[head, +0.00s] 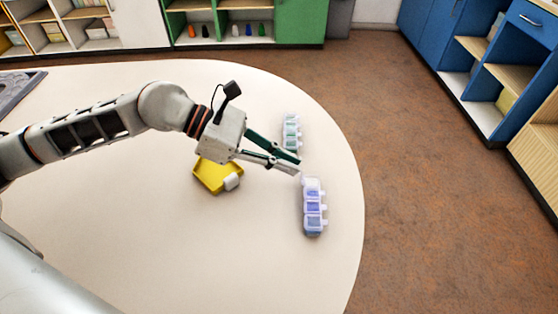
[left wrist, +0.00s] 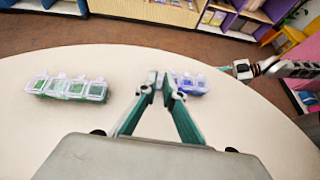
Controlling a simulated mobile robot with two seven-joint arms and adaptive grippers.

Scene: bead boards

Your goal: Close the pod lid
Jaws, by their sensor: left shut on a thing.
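A clear pod box with blue contents (head: 313,209) stands on the table near its right edge. In the left wrist view it shows partly behind my fingers (left wrist: 192,84). The lid at its far end (head: 312,184) looks paler and seems raised; its exact angle is too small to tell. My left gripper (head: 299,167) is at that far end, its fingertips nearly together, shut on what seems to be this lid. The fingertips also show in the left wrist view (left wrist: 163,80). My right gripper (left wrist: 240,69) shows small at the right of the wrist view; its fingers are unclear.
A similar box with green contents (head: 291,132) stands farther back, also seen in the left wrist view (left wrist: 68,88). A yellow tray (head: 208,178) with a white piece (head: 232,182) lies below my left wrist. The front of the table (head: 200,260) is clear.

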